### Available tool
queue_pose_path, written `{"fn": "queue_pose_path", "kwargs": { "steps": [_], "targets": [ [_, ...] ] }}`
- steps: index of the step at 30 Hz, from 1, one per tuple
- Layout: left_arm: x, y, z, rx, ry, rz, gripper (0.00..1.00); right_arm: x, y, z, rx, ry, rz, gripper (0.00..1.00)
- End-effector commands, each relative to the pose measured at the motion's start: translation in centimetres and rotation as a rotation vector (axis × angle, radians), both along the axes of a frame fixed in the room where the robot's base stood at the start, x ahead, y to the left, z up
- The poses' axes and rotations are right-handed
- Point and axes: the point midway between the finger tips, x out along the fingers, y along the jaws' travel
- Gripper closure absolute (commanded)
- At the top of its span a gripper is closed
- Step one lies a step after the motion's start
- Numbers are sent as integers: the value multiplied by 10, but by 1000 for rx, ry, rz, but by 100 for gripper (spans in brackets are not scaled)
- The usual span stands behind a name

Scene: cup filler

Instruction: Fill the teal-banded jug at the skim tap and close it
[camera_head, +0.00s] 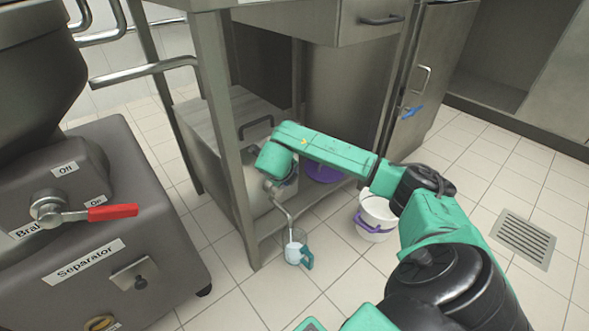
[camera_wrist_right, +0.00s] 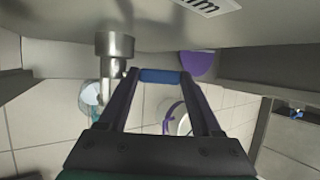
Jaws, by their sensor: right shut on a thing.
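The jug (camera_head: 297,250), whitish with a teal handle, stands upright on the floor tiles under the bent metal tap spout (camera_head: 282,208). In the right wrist view the tap (camera_wrist_right: 113,55) is at upper left, with the jug's pale round top (camera_wrist_right: 92,97) just below it. My right gripper (camera_wrist_right: 160,78) is shut on a blue handle piece (camera_wrist_right: 160,76) beside the tap. Its fingers are hidden by my arm in the head view. I cannot tell whether liquid is running or how full the jug is. A label ending in "m" (camera_wrist_right: 210,5) is above. My left gripper is not in view.
A white bucket with a purple band (camera_head: 376,216) stands right of the jug. A purple container (camera_head: 322,170) is under the steel table (camera_head: 218,100). The separator machine (camera_head: 120,270) with a red lever (camera_head: 113,212) fills the left. Floor at right is clear around a drain grate (camera_head: 523,238).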

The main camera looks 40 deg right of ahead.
Motion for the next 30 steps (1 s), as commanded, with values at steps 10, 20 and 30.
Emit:
{"fn": "queue_pose_path", "kwargs": {
  "steps": [10,20,30],
  "targets": [
    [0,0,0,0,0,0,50,-1,-1,-1,-1,4,-2,92],
    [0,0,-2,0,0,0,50,-1,-9,-8,174,0,-3,92],
    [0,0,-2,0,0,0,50,-1,-9,-8,170,1,-3,92]
  ]
}}
